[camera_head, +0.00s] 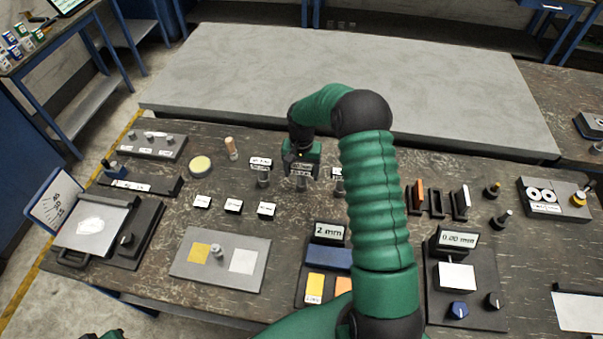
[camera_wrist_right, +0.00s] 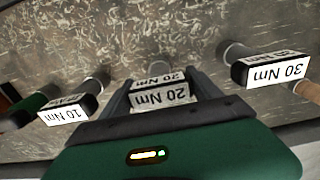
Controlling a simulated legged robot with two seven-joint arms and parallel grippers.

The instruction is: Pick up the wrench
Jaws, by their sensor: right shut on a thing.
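The wrenches stand in a row on the worn dark table, each with a white torque label. My right gripper (camera_head: 302,172) reaches down over the middle one and is shut on the 20 Nm wrench (camera_wrist_right: 162,95), whose label sits between the fingers in the right wrist view. The 10 Nm wrench (camera_wrist_right: 68,113) is on one side and the 30 Nm wrench (camera_wrist_right: 268,70) on the other, both apart from the fingers. Whether the held wrench touches the table is hard to tell. Only a green sliver shows at the lower left edge of the head view; no left fingers are seen.
Small white label cards (camera_head: 234,206) lie in front of the row. A grey plate (camera_head: 222,278) and a 2 mm display (camera_head: 329,233) stand nearer. Upright slabs (camera_head: 437,202) are to the right. A bare grey slab (camera_head: 340,80) lies behind. My right arm hides part of the table.

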